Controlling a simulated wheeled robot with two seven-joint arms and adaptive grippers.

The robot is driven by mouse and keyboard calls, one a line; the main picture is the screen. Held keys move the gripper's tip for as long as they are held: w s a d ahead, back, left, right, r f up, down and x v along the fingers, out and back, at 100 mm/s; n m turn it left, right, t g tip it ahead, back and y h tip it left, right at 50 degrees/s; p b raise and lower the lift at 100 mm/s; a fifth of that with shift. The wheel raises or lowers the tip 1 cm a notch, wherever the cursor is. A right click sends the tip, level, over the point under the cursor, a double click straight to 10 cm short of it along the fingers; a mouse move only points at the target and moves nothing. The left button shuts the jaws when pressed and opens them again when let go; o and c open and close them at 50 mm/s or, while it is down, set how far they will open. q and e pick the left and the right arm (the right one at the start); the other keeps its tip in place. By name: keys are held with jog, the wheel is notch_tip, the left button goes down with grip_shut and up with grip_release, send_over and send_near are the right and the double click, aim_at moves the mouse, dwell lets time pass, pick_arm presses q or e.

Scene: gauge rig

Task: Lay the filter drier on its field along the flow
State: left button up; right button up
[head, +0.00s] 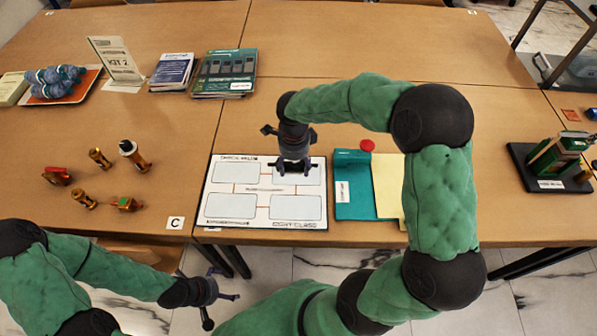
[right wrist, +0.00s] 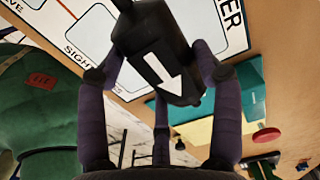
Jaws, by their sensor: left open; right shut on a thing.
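The board has several pale fields joined by red lines. My left gripper (head: 213,290) is open and empty, off the table's front edge.
Several brass fittings (head: 98,157) stand on the left of the table. A teal folder with yellow paper (head: 355,205) lies right of the board, near a red disc (head: 367,145). Booklets (head: 226,72) and an orange tray (head: 62,98) are at the back left. A green device (head: 553,155) is far right.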

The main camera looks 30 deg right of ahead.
aim_at(298, 164)
jog(key=f, duration=0.1)
jog(key=w+d+f, duration=0.1)
jog(key=d+f+b, duration=0.1)
jog(key=shift+w+d+f, duration=0.1)
jog(key=shift+w, duration=0.2)
jog(key=shift+w+d+f+b, duration=0.1)
jog(key=shift+f+b, duration=0.45)
jog(key=shift+f, duration=1.05)
jog(key=shift+f, duration=0.1)
jog(key=o, duration=1.3)
jog(key=shift+r, duration=0.45)
notch_tip(298, 164, up, 11)
jog(key=p, duration=0.4)
jog(key=shift+r, duration=0.15)
